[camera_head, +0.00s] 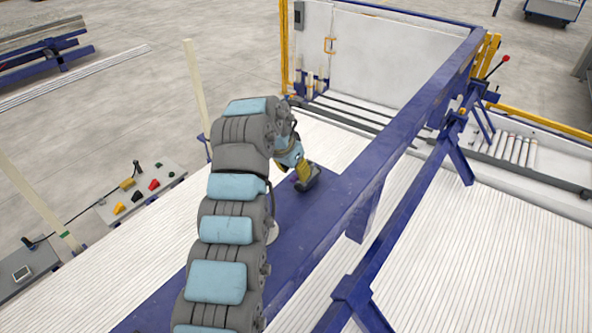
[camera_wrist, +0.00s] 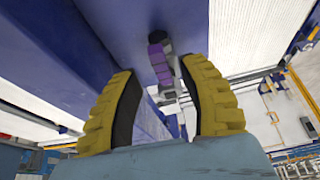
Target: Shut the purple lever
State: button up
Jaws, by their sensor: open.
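The purple lever (camera_wrist: 158,64) shows in the wrist view, with a dark rounded end above it and a grey metal part beside it, against a blue beam. My gripper (camera_wrist: 160,70) is open, with its two yellow, black-padded fingers to the left and right of the lever. No finger visibly touches the lever, and I cannot tell the remaining depth between them. In the head view my gripper (camera_head: 306,177) is low over the blue platform, beyond the bend of my arm. I cannot make out the purple lever in the head view.
A long blue beam (camera_head: 385,165) runs diagonally to the right of my arm. White ribbed surfaces (camera_head: 480,255) lie on both sides. A control panel (camera_head: 141,193) with coloured buttons stands at the left. A white panel with yellow posts (camera_head: 385,50) is at the back.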

jog(key=shift+x, duration=1.05)
grip_shut()
